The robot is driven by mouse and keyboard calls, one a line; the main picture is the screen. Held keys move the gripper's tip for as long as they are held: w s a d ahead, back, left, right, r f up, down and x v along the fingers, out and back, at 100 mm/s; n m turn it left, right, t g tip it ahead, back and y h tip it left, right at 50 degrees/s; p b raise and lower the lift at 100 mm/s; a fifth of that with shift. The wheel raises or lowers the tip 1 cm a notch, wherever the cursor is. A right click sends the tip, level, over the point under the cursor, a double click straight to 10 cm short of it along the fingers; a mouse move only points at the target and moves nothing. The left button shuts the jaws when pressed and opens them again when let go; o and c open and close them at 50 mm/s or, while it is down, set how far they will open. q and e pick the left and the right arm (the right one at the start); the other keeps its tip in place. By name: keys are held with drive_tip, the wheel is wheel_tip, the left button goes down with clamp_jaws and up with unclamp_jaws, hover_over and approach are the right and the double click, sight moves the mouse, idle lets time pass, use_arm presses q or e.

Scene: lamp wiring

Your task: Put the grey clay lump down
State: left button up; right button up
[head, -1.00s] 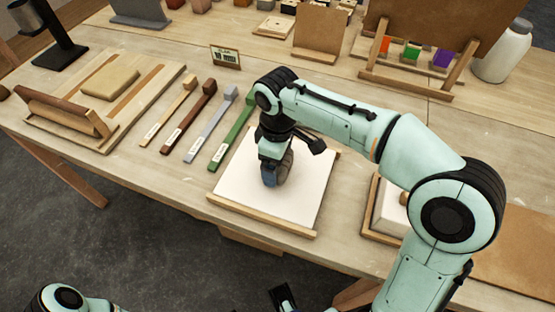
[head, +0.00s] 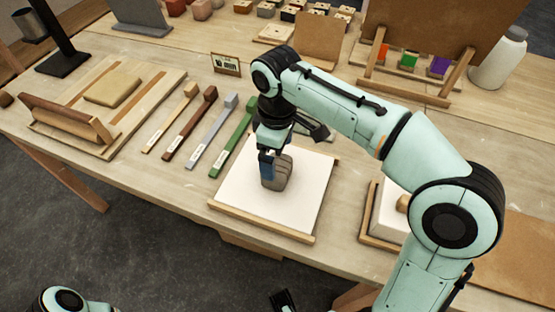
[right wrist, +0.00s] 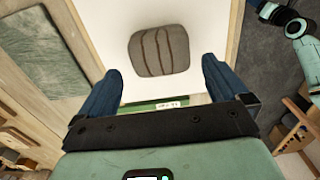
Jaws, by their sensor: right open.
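The grey clay lump (head: 281,172), a rounded block with dark grooves, rests on the white board (head: 308,190) with wooden edging. In the right wrist view the lump (right wrist: 160,50) lies on the white surface, ahead of the fingers. My right gripper (head: 268,158) is just above and beside the lump, pointing down at the board. In the right wrist view its two blue fingers (right wrist: 161,70) are spread wide with a gap between them and the lump is not gripped.
Several labelled coloured bars, including a green one (head: 233,137), lie left of the board. A wooden board with a tan slab (head: 113,87) is at the far left. A tray with a white block (head: 388,213) stands close on the right.

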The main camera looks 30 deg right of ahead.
sight(277, 165)
wheel_tip(277, 165, up, 6)
drive_tip(key=shift+f+p, duration=0.1)
drive_tip(key=shift+p, duration=0.6)
